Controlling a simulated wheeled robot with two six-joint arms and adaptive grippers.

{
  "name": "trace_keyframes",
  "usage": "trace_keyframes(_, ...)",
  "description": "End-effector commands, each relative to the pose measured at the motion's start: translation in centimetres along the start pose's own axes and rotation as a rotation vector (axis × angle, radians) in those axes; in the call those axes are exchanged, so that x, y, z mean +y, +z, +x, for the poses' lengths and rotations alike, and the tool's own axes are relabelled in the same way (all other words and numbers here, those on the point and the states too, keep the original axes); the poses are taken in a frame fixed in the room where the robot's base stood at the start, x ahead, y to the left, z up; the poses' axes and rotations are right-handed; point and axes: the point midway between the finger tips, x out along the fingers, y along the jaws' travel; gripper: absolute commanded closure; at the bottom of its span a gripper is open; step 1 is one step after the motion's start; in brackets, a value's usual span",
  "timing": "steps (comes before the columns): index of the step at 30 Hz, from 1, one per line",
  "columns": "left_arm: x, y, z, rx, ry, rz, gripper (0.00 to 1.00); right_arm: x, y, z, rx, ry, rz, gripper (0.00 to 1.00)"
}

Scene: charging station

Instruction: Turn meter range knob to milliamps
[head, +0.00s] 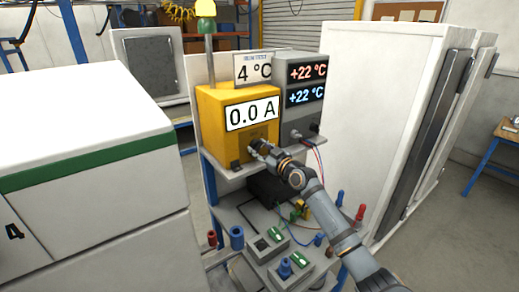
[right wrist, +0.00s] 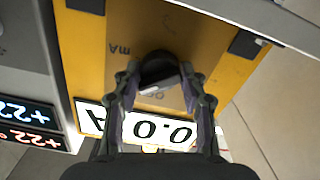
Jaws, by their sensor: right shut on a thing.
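The yellow meter (head: 212,122) stands on a shelf in the head view, its display (head: 252,114) reading "0.0 A". My right gripper (head: 257,147) is at the lower part of its face and hides the knob there. In the right wrist view, upside down, my right gripper (right wrist: 160,76) is shut on the dark round range knob (right wrist: 158,66), one finger on each side. A pale edge shows on the knob's side towards the display. An "mA" label (right wrist: 119,48) is printed beside the knob; another label near the display is partly hidden. My left gripper is out of view.
A grey unit (head: 292,105) showing two "+22 °C" readings stands right beside the meter. A "4 °C" sign (head: 253,69) is behind it. Below are a bench with switch boxes (head: 264,245), coloured posts and wires. White cabinets (head: 85,120) stand at left and right.

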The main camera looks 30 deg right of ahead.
Motion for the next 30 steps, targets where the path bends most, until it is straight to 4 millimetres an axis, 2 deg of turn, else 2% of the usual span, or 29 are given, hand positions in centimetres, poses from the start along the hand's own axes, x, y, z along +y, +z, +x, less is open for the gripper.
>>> trace_keyframes(11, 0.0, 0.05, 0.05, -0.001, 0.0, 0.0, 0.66, -0.03, 0.09, -0.02, -0.001, 0.0, 0.093, 0.89)
trace_keyframes(30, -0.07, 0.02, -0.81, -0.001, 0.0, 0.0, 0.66, -0.03, 0.01, -0.02, -0.002, 0.0, 0.631, 0.89)
